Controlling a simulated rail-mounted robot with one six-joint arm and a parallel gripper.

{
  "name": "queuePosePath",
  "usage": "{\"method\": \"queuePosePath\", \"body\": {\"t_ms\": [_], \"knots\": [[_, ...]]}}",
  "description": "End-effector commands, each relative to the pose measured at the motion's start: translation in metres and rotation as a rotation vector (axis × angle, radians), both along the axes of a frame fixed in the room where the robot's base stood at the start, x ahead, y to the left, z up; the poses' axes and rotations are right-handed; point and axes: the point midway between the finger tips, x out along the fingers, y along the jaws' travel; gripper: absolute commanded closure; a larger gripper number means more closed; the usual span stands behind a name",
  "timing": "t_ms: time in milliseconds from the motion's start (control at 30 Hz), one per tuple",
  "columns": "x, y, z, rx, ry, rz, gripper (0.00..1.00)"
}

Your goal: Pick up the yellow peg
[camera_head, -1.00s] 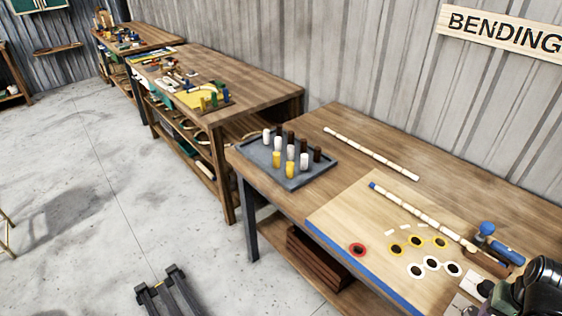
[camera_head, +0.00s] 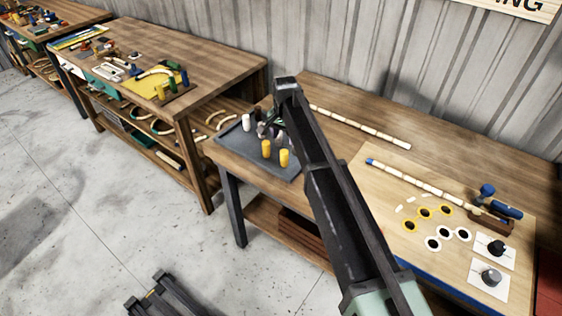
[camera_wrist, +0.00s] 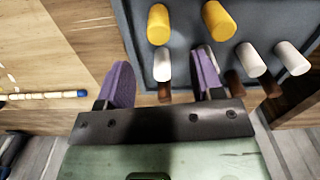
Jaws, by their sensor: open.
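Two yellow pegs stand upright in the grey tray (camera_head: 234,150): one to the left (camera_head: 266,149) and one to the right (camera_head: 284,158). In the wrist view they show as two yellow pegs (camera_wrist: 158,25) (camera_wrist: 217,20) beyond my fingertips. My gripper (camera_wrist: 162,60) is open and empty, with purple fingers. It hangs over the tray; in the head view (camera_head: 266,130) it is small and partly hides the pegs behind it. A white peg (camera_wrist: 162,65) and a brown peg (camera_wrist: 164,92) show between the fingers in the wrist view.
Other white pegs (camera_wrist: 250,59) and brown pegs stand close around in the tray. A board with yellow and white rings (camera_head: 425,212) and a segmented rod (camera_head: 420,182) lies to the right. Another segmented rod (camera_head: 360,127) lies near the wall.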

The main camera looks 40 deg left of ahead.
Motion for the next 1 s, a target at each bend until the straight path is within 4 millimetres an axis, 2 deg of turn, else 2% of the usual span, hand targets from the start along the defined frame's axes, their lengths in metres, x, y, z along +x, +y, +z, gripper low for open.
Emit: {"method": "queuePosePath", "body": {"t_ms": [33,100,333,567,633,833,1000], "knots": [[0.0,0.0,-0.023,0.0,0.0,0.0,0.39],[0.0,-0.001,-0.035,0.0,0.0,0.0,0.39],[0.0,-0.001,-0.041,0.0,0.0,0.001,0.39],[-0.001,-0.002,-0.087,-0.001,-0.001,0.001,0.39],[-0.001,-0.002,-0.091,-0.001,-0.002,0.0,0.39],[-0.001,-0.002,-0.086,-0.001,-0.002,0.0,0.39],[-0.001,-0.002,-0.086,-0.001,-0.002,0.0,0.65]]}}
